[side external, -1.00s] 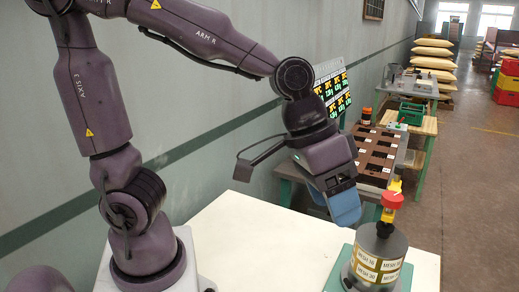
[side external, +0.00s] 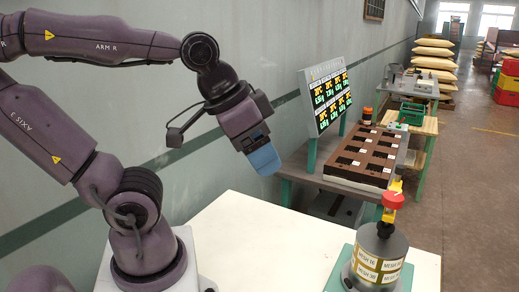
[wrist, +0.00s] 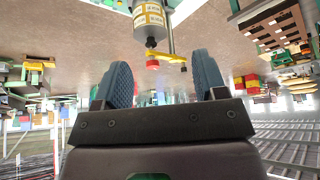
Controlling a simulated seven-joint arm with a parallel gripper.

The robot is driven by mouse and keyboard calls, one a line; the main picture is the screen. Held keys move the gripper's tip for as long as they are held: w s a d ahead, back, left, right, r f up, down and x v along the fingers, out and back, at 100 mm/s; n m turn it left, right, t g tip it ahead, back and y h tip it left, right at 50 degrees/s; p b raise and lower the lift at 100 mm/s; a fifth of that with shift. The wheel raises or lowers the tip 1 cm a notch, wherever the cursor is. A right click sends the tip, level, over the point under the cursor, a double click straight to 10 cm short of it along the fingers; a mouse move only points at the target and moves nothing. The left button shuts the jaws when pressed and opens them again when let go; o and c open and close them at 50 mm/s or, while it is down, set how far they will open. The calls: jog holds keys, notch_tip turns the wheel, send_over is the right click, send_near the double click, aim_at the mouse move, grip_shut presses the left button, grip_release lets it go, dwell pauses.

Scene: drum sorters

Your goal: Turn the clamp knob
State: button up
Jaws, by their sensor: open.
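A grey drum (side external: 379,255) with several cream mesh labels stands on a green base (side external: 338,270) at the right end of the white table. A red knob-like part (side external: 393,200) sits on top of it with a yellow piece (side external: 396,185) above; I take the red part for the clamp knob. My gripper (side external: 264,162), with blue fingers, is up and left of the drum, well apart from it. In the wrist view the gripper (wrist: 161,80) is open and empty; the drum (wrist: 150,16), yellow bar (wrist: 160,54) and red knob (wrist: 152,65) appear upside down beyond the fingers.
The white table (side external: 240,240) is clear between my base and the drum. Behind it stands a bench with a brown slotted tray (side external: 365,157) and a display board (side external: 328,98). A green crate (side external: 412,112) is farther back. A wall runs along the left.

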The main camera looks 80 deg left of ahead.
dwell(0.4)
jog(key=m+t+y, duration=0.6)
jog(key=m+y, duration=0.7)
jog(key=m, duration=1.3)
send_near(391, 206)
jog(key=x, duration=1.2)
jog(key=shift+c, duration=0.4)
